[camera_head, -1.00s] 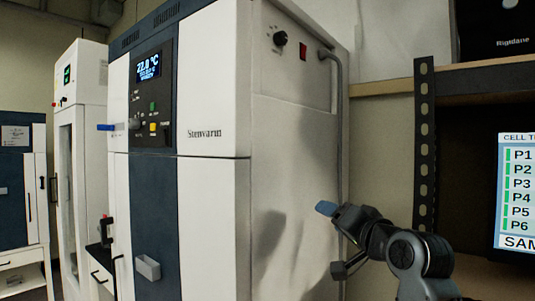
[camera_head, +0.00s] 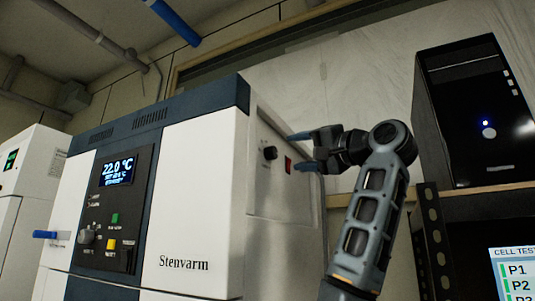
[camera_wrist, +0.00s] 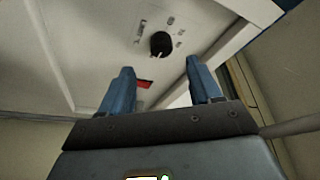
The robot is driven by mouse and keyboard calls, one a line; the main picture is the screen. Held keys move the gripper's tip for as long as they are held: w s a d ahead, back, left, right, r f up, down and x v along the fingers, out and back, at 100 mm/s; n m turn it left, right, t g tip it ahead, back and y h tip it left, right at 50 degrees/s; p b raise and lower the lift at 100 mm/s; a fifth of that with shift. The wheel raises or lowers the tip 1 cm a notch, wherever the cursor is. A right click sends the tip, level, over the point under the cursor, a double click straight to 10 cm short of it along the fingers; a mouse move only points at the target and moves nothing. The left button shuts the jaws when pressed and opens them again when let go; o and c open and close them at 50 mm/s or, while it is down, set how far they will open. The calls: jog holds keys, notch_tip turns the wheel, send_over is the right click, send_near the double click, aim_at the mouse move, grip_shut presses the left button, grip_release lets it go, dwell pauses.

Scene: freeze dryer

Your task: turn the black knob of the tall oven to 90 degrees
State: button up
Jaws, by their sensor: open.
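The tall oven (camera_head: 200,190) is white and dark blue, with "Stenvarm" on its front and a lit display. Its black knob (camera_head: 270,153) is on the upper right side panel. In the wrist view the knob (camera_wrist: 160,44) shows with a white pointer mark, beyond the fingertips. My gripper (camera_head: 298,151) is open and empty, its blue fingers pointing at the side panel just right of the knob. In the wrist view my gripper (camera_wrist: 160,78) has its two fingers spread, with the knob between their lines and apart from them.
A red switch (camera_head: 288,164) sits right of the knob, close to my fingers; it also shows in the wrist view (camera_wrist: 145,84). A shelf post (camera_head: 437,245), a black computer tower (camera_head: 478,115) and a screen (camera_head: 515,275) stand at the right.

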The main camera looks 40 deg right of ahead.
aim_at(275, 154)
jog(key=p+x, duration=0.2)
jog(key=x, duration=0.4)
jog(key=shift+w+r, duration=0.2)
jog(key=shift+r, duration=0.05)
jog(key=shift+w+p, duration=0.3)
jog(key=shift+w, duration=0.3)
jog(key=shift+c, duration=0.4)
jog(key=c, duration=1)
jog(key=shift+o, duration=0.2)
jog(key=shift+f, duration=0.1)
